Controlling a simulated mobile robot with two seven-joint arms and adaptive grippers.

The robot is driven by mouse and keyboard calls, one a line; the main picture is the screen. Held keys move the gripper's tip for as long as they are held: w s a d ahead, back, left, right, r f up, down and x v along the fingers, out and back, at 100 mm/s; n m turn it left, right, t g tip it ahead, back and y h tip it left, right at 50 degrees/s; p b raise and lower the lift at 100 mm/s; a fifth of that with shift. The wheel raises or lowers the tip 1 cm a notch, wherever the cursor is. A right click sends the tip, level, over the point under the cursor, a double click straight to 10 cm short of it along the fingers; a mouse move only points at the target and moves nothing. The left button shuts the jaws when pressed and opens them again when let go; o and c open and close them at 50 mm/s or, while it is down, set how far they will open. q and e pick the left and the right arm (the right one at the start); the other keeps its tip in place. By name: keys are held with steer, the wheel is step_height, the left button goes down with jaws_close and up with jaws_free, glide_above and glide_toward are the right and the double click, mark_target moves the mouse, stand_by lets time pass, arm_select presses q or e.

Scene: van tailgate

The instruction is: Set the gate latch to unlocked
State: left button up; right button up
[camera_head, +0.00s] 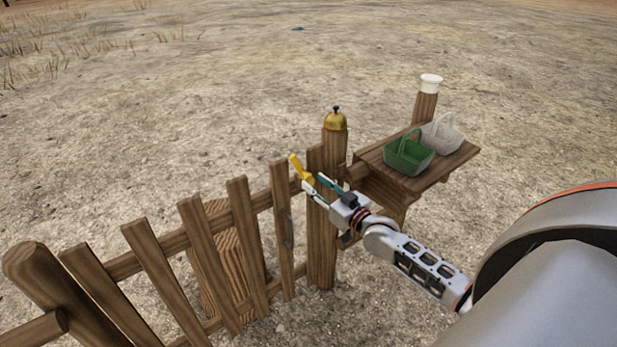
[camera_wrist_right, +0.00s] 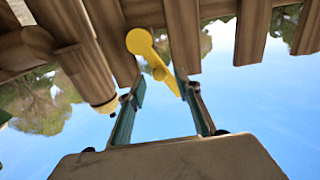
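The yellow gate latch (camera_head: 299,167) sits at the top of the wooden gate (camera_head: 240,205), by the gate post (camera_head: 322,235). Its lever shows tilted in the head view. In the right wrist view the yellow latch (camera_wrist_right: 140,42) has a round end near the wood and a narrow arm reaching toward the fingers. My right gripper (camera_head: 316,185) is at the latch, its teal fingers apart. In the wrist view the right gripper (camera_wrist_right: 160,82) has the narrow arm close to its right fingertip; I cannot tell whether they touch. My left gripper is not in view.
A brass bell (camera_head: 336,122) stands on a post just behind the gripper. A wooden shelf (camera_head: 440,167) to the right holds a green basket (camera_head: 408,158) and a pale basket (camera_head: 441,135). A white cup-like object (camera_head: 431,83) tops another post. Open ground lies beyond.

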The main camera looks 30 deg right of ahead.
mark_target(310, 179)
steer(key=shift+w+a, duration=0.15)
steer(key=shift+w, duration=2.2)
